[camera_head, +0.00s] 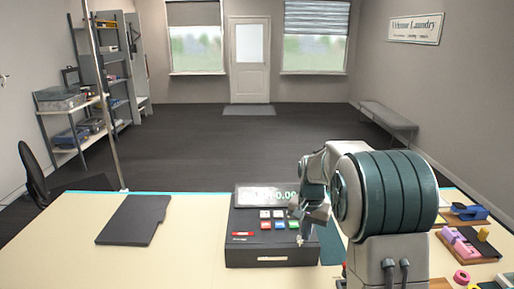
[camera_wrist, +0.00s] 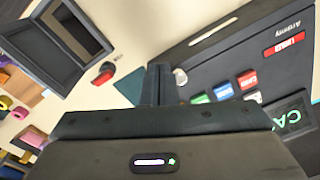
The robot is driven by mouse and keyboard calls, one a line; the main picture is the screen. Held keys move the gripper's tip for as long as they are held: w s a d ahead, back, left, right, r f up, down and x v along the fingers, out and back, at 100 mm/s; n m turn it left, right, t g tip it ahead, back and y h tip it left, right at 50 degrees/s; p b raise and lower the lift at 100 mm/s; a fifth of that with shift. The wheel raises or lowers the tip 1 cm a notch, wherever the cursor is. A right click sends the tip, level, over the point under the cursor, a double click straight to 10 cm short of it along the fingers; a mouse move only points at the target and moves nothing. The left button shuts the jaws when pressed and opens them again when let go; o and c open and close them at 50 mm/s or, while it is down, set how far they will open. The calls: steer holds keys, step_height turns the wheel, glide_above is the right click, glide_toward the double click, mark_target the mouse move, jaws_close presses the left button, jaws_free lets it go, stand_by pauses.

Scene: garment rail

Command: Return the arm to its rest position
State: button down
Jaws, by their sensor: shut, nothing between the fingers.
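My gripper (camera_head: 301,238) is at the right part of a dark cash register (camera_head: 270,262) on the cream counter. In the wrist view its fingers (camera_wrist: 159,84) are together and empty, beside the register's sloped top (camera_wrist: 238,62). A round light button sits right next to the fingertips; whether they touch it I cannot tell. My arm is bent over the counter and hides part of it in the head view.
A dark flat board (camera_head: 134,220) lies left on the counter (camera_head: 75,245). A pole (camera_head: 105,100) rises behind it. At the right are a blue stapler (camera_head: 468,212) and a pink tape roll (camera_head: 462,277). The wrist view shows a dark open frame (camera_wrist: 68,40) and a red object (camera_wrist: 104,73).

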steer(key=s+r+n+t+b, duration=0.1)
steer(key=s+r+n+b, duration=0.15)
steer(key=s, duration=0.55)
steer(key=s+r+n+t+b, duration=0.1)
steer(key=s+r, duration=0.2)
steer(key=s, duration=0.4)
steer(key=s+f+n+t+b, duration=0.1)
steer(key=s+f+n+b, duration=0.1)
steer(key=s, duration=1.1)
steer(key=shift+f, duration=0.7)
steer(key=shift+s, duration=0.1)
